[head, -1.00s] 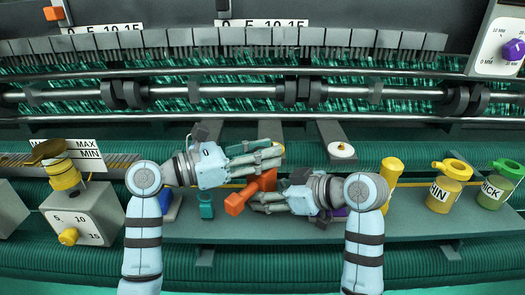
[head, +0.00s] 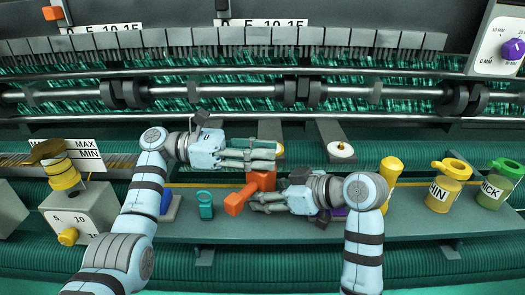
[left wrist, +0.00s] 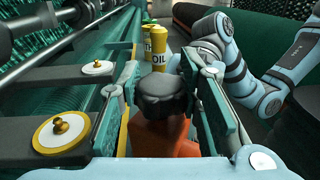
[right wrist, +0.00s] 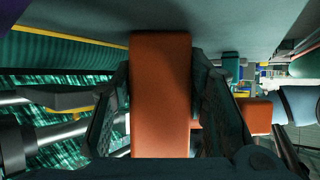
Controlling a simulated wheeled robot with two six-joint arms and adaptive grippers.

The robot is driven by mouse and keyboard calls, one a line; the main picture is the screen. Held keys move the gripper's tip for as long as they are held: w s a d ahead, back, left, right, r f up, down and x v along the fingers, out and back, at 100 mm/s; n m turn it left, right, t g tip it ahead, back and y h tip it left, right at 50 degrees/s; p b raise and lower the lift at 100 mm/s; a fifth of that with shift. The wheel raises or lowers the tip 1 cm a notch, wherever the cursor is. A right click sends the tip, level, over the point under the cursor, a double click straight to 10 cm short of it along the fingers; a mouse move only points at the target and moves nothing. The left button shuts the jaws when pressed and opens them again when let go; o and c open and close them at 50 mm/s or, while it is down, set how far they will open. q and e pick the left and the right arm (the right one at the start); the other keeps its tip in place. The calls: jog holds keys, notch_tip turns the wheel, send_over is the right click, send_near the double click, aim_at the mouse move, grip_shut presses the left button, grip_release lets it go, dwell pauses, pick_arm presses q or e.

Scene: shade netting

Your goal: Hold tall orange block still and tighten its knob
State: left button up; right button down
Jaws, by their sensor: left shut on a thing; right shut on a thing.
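The tall orange block (head: 263,181) stands on the grey-green shelf, mid-view in the head view. An orange piece (head: 236,202) juts from beside it toward the front left. My right gripper (head: 258,202) is shut on the block, which fills the space between its fingers in the right wrist view (right wrist: 160,95). My left gripper (head: 268,155) is above it, shut on the black knob (left wrist: 163,95) on top of the orange block, as the left wrist view shows. The left fingers hide the knob in the head view.
A teal peg (head: 205,205) stands left of the block. Yellow bottles (head: 447,190) and a green one (head: 497,187) stand at right. A grey dial box (head: 85,213) is at left. A white disc (head: 341,150) lies behind. Roller bars run across the back.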

dwell(0.4)
pick_arm(q)
jog(key=o, duration=1.2)
jog(key=a, duration=0.7)
jog(key=shift+w+a, duration=0.35)
jog(key=shift+w, duration=0.1)
